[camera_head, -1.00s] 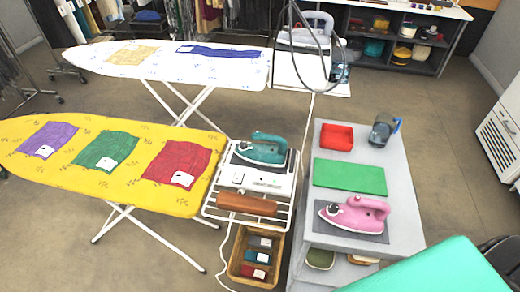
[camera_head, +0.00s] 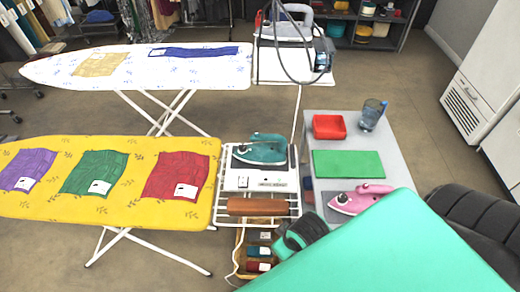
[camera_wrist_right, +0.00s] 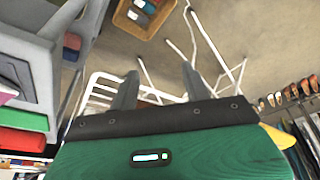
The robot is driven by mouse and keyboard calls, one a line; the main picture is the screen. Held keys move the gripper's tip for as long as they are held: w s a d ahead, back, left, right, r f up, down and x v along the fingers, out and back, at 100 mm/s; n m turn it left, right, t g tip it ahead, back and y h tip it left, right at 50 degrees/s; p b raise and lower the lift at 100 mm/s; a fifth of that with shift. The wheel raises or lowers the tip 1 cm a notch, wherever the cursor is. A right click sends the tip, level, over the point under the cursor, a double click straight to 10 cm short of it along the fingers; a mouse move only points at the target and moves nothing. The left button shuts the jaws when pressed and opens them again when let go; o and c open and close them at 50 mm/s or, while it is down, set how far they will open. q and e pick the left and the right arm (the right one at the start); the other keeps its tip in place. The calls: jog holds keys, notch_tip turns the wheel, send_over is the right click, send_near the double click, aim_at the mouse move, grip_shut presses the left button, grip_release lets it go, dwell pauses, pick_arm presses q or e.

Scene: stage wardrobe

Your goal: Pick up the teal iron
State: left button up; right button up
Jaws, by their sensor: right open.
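The teal iron (camera_head: 262,150) sits on a white wire rack (camera_head: 299,208) at the right end of the yellow ironing board, above a white panel with a switch. My right gripper (camera_wrist_right: 158,72) is open and empty in the right wrist view, with its two fingers apart. In the head view my right arm reaches in from the bottom right, to the right of and nearer than the iron. The teal iron cannot be made out in the right wrist view. My left gripper is not in view.
A brown roll (camera_head: 257,206) lies on the rack in front of the iron. A basket (camera_wrist_right: 143,31) is on the floor.

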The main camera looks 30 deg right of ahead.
jog(key=w+r+n, duration=0.1)
jog(key=w+r, duration=0.1)
jog(key=w+r+n+y, duration=0.1)
jog(key=w+r+n, duration=0.1)
jog(key=w, duration=0.1)
jog(key=w+r+n, duration=0.1)
jog(key=w+r, duration=0.1)
jog(key=w, duration=0.1)
jog(key=shift+w+d+n+t+y, duration=0.15)
jog(key=shift+n+t+y, duration=0.25)
jog(key=w+d+r+n, duration=0.3)
jog(key=w+r, duration=0.1)
jog(key=w, duration=0.2)
jog(key=n, duration=0.2)
send_near(274, 136)
jog(key=p+x, duration=0.1)
jog(key=x, duration=0.5)
jog(key=shift+w+a+r+p, duration=0.1)
jog(key=shift+a+r+p, duration=0.05)
jog(key=shift+p, duration=0.2)
jog(key=p+x, duration=0.2)
jog(key=x, duration=0.2)
jog(key=shift+f, duration=0.45)
jog(key=shift+w+f, duration=0.2)
jog(key=shift+f, duration=0.1)
jog(key=shift+c, duration=0.5)
grip_shut()
